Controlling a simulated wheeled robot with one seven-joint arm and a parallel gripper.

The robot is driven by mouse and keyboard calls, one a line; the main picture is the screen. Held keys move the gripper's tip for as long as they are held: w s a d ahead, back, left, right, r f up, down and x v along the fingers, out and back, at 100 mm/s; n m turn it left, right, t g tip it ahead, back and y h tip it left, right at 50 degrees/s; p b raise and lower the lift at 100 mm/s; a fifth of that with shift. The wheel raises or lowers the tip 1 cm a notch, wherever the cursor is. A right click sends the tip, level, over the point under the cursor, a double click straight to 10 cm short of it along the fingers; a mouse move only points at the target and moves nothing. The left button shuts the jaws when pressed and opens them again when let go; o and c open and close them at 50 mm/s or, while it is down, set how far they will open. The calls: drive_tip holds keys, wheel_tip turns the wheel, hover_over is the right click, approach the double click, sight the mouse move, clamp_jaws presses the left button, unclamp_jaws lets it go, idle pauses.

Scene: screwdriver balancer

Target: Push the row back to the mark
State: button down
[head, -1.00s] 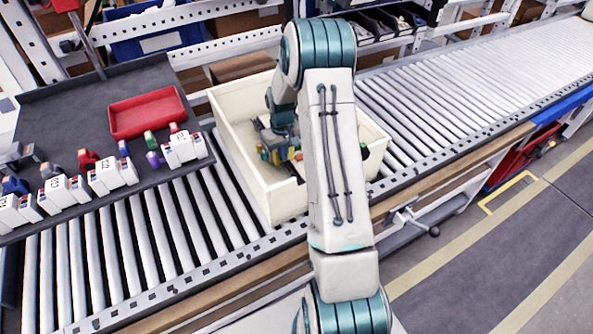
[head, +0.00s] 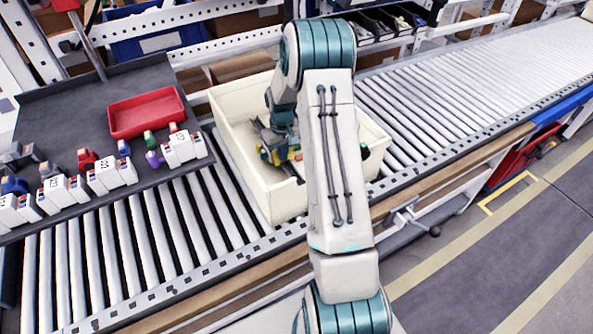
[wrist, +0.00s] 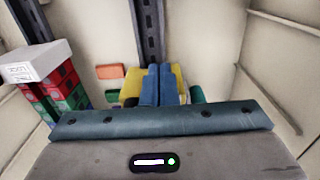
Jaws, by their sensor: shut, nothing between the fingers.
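My gripper (wrist: 159,88) points down into a cream box (head: 284,200). Its two blue fingers are together in the wrist view, with nothing visible between them. In the head view the gripper (head: 279,153) is inside the box, partly covered by my arm. A row of red and green pieces with a white labelled end (wrist: 38,62) stands at the left of the wrist view, apart from the fingers. A small flat orange patch (wrist: 110,71) lies between that row and the fingers; I cannot tell whether it is the mark. Yellow parts show beside the fingers.
Dark slotted strips (wrist: 149,30) run along the box in the wrist view. The box stands on a roller conveyor (head: 140,245). At left, a grey shelf (head: 60,110) holds a red tray (head: 147,113) and several white labelled packs (head: 112,174).

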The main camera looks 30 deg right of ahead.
drive_tip(key=shift+s, duration=0.45)
idle(0.3)
drive_tip(key=shift+r, duration=0.1)
drive_tip(key=shift+r+p, duration=0.35)
drive_tip(key=shift+r, duration=0.55)
wheel_tip(320, 180, up, 12)
drive_tip(key=p, duration=0.6)
drive_tip(key=shift+s+f, duration=0.2)
drive_tip(key=shift+s, duration=0.2)
idle(1.5)
